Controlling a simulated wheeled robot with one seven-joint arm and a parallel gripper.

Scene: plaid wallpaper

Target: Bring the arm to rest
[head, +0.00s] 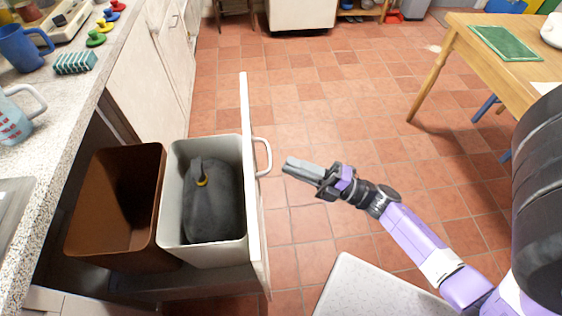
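My gripper (303,169) hangs in the air over the tiled floor, just right of the open pull-out bin drawer. Its fingers point left toward the drawer's handle (262,157). The fingers look close together, but from this angle I cannot tell whether they are shut. I see nothing held in them. My arm (422,243) is stretched out from the lower right, purple with a white band.
The open drawer (250,185) holds a brown bin (112,259) and a white bin (173,215) with a dark bag (212,207). A speckled counter (80,105) runs left. A wooden table (470,62) stands right. The floor (320,90) between is clear.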

